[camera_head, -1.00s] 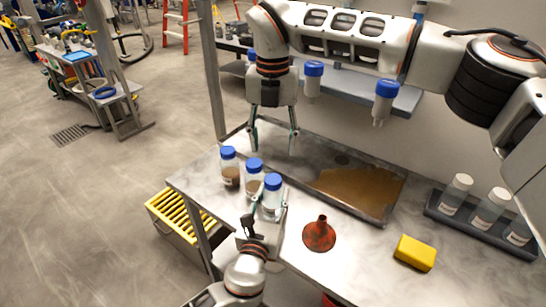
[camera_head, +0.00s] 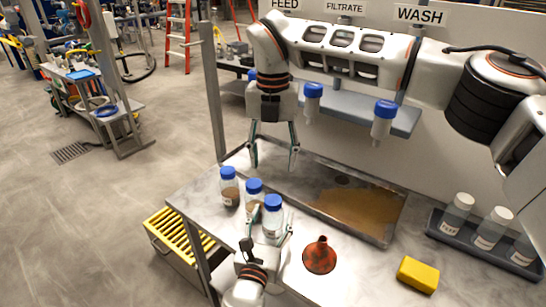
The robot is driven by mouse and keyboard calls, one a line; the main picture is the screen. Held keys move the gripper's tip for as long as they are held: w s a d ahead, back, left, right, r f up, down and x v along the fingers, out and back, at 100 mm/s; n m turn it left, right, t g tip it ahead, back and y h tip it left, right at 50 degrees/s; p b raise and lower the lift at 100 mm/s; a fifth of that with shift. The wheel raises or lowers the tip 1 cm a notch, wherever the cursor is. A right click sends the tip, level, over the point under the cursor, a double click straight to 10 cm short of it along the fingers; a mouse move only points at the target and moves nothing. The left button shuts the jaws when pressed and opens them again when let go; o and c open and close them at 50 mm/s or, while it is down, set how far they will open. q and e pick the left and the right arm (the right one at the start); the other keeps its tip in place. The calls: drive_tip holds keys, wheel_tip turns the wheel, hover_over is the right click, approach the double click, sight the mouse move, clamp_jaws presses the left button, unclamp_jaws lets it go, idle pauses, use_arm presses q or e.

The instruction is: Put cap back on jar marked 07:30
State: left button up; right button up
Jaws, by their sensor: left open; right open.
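Three clear jars with blue caps stand in a slanting row at the bench's left side: the far jar (camera_head: 229,190), the middle jar (camera_head: 253,198) and the near jar (camera_head: 272,222). The far jar holds brown material. All three have blue caps on top. I cannot read any time marks. My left gripper (camera_head: 270,222) is open, with its fingers around the near jar; I cannot tell whether they touch it. My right gripper (camera_head: 273,166) is open and empty, pointing down above the tray's left part, behind the jars.
An orange funnel (camera_head: 319,257) and a yellow block (camera_head: 418,274) stand on the bench (camera_head: 355,270). A shallow metal tray (camera_head: 378,238) holds brown material. White-capped bottles stand in a dark rack (camera_head: 447,239) at right. Blue-topped vessels (camera_head: 383,127) hang at the back shelf.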

use_arm(q)
drive_tip(key=v, duration=1.1)
drive_tip(key=shift+s, duration=0.25)
drive_tip(key=shift+a, duration=0.1)
